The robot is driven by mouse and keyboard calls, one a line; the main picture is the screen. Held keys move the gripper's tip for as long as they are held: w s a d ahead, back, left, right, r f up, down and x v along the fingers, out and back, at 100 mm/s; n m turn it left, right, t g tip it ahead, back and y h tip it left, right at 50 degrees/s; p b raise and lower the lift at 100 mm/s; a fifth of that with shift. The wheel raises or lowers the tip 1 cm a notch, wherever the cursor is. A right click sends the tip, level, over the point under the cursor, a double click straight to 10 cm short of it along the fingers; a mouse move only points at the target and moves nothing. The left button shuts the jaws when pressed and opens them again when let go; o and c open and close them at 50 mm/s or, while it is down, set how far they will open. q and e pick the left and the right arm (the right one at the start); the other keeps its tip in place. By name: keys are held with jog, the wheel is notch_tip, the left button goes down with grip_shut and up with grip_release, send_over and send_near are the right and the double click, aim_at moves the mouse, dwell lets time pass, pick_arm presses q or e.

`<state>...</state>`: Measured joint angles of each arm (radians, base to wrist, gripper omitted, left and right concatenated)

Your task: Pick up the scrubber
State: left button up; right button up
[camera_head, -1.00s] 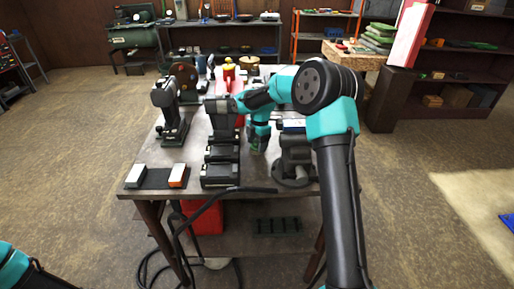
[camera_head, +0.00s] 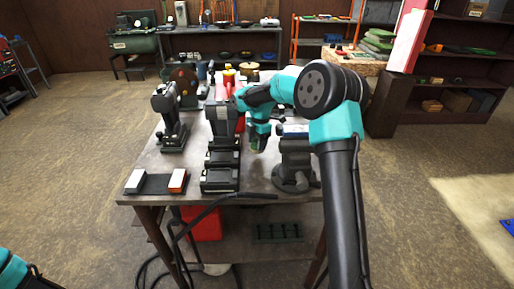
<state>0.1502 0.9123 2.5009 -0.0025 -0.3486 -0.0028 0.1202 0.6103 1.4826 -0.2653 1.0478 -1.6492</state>
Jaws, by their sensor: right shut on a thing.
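My right gripper (camera_head: 257,145) points down over the workbench (camera_head: 197,112), in the gap between a row of dark blocks and a grey vise-like tool. It is shut on a small dark-green thing, which I take to be the scrubber (camera_head: 256,150). The scrubber is small and mostly hidden by the gripper, and I cannot tell whether it touches the bench top. My left gripper is out of view; only part of my left arm shows at the bottom left corner.
The dark blocks (camera_head: 220,180) stand left of my right gripper and the grey tool (camera_head: 295,165) right of it. A tray with white and orange blocks (camera_head: 155,183) lies at the front left. A dark press (camera_head: 170,115) and a red bottle (camera_head: 238,112) stand farther back.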

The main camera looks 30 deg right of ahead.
jog(key=d, duration=0.6)
jog(key=w+d, duration=0.1)
jog(key=d, duration=1.1)
jog(key=shift+w, duration=0.15)
